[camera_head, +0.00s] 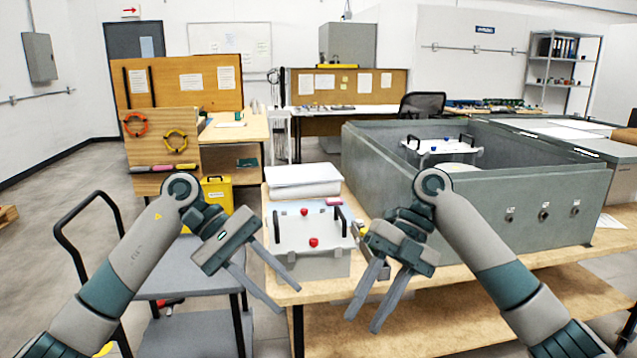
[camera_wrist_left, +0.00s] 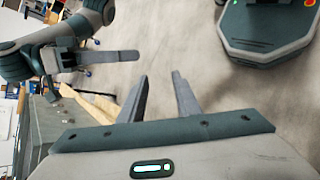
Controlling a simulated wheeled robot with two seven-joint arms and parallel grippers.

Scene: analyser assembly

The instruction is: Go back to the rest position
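My left gripper (camera_head: 266,284) is open and empty in the head view, in front of the table's left corner. Its two fingers (camera_wrist_left: 160,92) stand apart in the left wrist view with only floor between them. My right gripper (camera_head: 366,308) is open and empty in front of the table edge, to the right of the left one. Neither gripper touches anything that I can see. A grey box with red knobs and black handles (camera_head: 300,262) stands on the wooden table just behind the grippers.
A large grey open housing (camera_head: 470,205) stands on the table (camera_head: 575,258) at the right, with a blue-knobbed unit (camera_head: 440,150) inside. White stacked parts (camera_head: 303,180) lie behind the grey box. A grey cart (camera_head: 178,281) with a black handle stands at the left.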

